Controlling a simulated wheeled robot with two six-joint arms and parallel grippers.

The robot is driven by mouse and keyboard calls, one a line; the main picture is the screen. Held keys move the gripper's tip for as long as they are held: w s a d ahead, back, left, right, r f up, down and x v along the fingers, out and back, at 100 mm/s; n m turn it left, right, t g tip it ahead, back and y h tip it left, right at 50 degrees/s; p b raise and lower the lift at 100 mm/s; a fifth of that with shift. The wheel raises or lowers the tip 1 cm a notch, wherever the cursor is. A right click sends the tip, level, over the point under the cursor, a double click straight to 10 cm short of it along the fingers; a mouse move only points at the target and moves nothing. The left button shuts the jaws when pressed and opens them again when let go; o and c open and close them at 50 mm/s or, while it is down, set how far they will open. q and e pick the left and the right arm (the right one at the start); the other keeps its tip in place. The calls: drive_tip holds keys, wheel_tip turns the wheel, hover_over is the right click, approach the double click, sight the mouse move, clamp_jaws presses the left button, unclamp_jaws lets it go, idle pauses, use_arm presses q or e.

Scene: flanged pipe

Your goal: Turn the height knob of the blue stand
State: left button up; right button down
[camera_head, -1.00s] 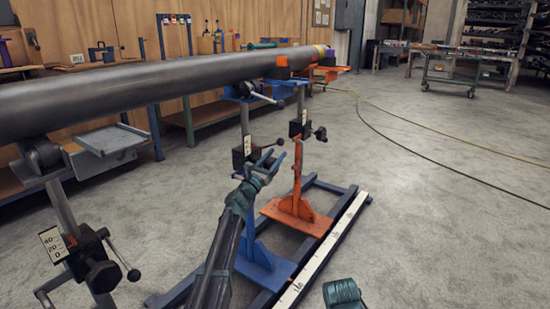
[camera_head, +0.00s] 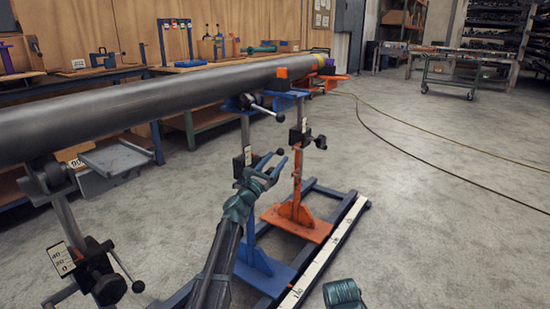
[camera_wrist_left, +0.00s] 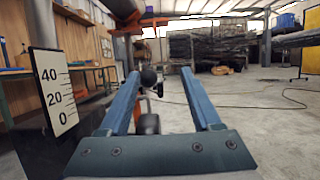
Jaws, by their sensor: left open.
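The blue stand (camera_head: 249,215) holds up the grey pipe (camera_head: 150,103) near its far end. Its dark clamp block with a white scale shows beside my left gripper (camera_head: 276,160). The scale plate (camera_wrist_left: 55,91) marked 40, 20, 0 is large at the left of the wrist view. My left gripper is open, its blue fingers reaching toward the stand. In the wrist view a black ball (camera_wrist_left: 149,77) shows between the fingers, nearer the left one, with a dark round knob (camera_wrist_left: 147,124) below it. I cannot tell whether either touches a finger.
An orange stand (camera_head: 297,190) with its own black knob (camera_head: 320,142) stands just right of the blue one. A nearer stand with a dark clamp (camera_head: 95,270) is at the lower left. A white ruler rail (camera_head: 325,255) runs along the floor frame. Open floor lies right.

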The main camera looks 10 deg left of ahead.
use_arm(q)
drive_tip(key=s+d+r+p, duration=0.1)
drive_tip(key=s+d, duration=0.2)
drive_tip(key=s, duration=0.9)
drive_tip(key=shift+s, duration=0.2)
use_arm(e)
drive_tip(key=shift+r, duration=0.55)
use_arm(q)
drive_tip(key=shift+a, duration=0.1)
